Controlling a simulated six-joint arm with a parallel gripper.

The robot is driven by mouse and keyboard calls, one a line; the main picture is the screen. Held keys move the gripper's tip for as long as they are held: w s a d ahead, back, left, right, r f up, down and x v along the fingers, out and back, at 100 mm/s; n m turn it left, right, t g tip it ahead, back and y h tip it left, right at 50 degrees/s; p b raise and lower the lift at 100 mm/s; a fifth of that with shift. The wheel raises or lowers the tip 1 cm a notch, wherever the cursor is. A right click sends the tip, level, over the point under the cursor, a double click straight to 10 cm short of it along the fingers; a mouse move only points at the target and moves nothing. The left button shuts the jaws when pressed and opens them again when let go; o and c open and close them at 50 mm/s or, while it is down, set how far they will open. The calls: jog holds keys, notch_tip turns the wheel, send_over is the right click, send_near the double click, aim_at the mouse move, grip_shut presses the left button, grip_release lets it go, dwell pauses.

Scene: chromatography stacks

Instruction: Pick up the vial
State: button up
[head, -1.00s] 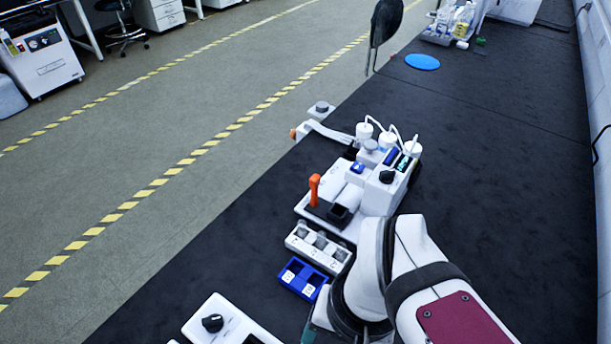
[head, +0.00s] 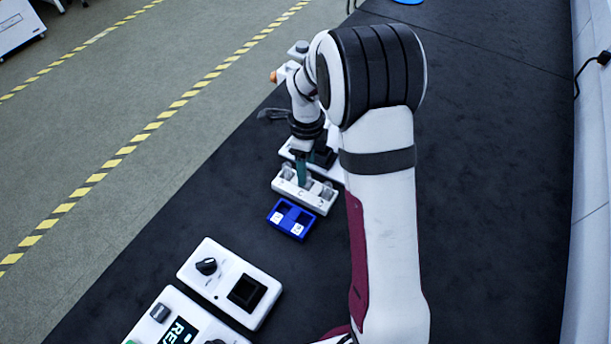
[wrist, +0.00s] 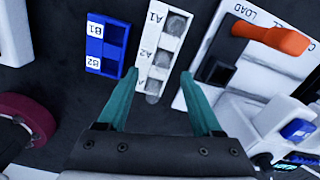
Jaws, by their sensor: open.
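A white rack (wrist: 143,60) marked A1 and A2 holds a row of grey, clear-topped vials: one at A1 (wrist: 175,24), one at A2 (wrist: 163,58) and one at the near end (wrist: 153,88). My gripper (wrist: 158,74) is open, its teal fingers on either side of the rack's near end in the wrist view, with nothing held. In the head view my gripper (head: 304,172) points down at the middle of the white rack (head: 312,201) and hides the middle vial. A vial shows on each side of it. I cannot tell how far the fingertips are above the vials.
A blue two-compartment block (wrist: 97,66) marked B1 and B2 lies beside the rack, seemingly empty. A white device with an orange lever (wrist: 270,38) stands on its other side. White control units (head: 228,282) are nearer on the dark bench (head: 490,200).

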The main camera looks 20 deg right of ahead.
notch_tip(320, 180, down, 5)
jog(key=shift+w+d+f, duration=0.15)
jog(key=shift+f, duration=0.05)
grip_shut()
